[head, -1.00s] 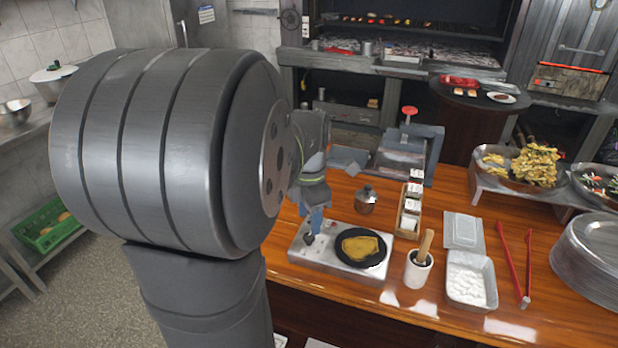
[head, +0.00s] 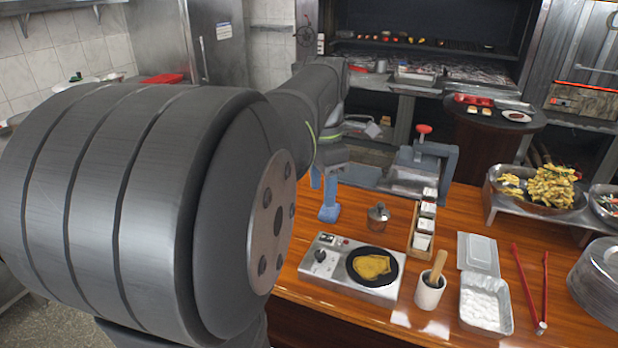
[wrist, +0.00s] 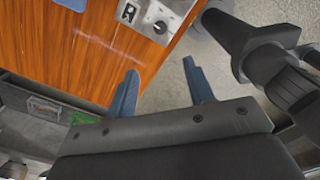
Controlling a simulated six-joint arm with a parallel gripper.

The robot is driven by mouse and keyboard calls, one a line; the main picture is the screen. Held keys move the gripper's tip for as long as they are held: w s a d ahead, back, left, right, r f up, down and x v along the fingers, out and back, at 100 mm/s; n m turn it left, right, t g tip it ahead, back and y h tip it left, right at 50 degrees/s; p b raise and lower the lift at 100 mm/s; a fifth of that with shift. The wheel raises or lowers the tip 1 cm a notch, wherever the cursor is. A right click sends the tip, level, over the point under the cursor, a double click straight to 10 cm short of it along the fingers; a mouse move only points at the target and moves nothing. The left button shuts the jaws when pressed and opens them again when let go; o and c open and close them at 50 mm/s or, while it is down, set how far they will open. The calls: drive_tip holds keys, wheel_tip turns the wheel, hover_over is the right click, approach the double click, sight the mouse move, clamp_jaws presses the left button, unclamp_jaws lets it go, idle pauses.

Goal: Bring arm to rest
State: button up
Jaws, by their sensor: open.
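My gripper (wrist: 160,68) shows in the wrist view with its two blue fingers spread apart and nothing between them. Behind the fingers are the edge of the wooden counter (wrist: 130,30) and the grey floor. In the head view my arm reaches from the left foreground toward the counter's left end, and the gripper is mostly hidden by my own links. A blue item (head: 328,211) shows below my wrist there, at the counter's left side. A hot plate (head: 325,268) with a dark round pan (head: 358,277) holding a yellow-brown flat food (head: 372,267) sits on the counter in front.
A lidded metal pot (head: 378,219), a wooden condiment box (head: 422,225), a white cup (head: 429,293) with a wooden handle, a tray of white stuff (head: 486,306) and red tongs (head: 522,285) stand on the counter. A metal press with a red knob (head: 424,130) stands behind.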

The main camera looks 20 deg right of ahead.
sight(320, 253)
wheel_tip(320, 253, down, 18)
drive_tip(key=shift+r, duration=0.25)
idle(0.5)
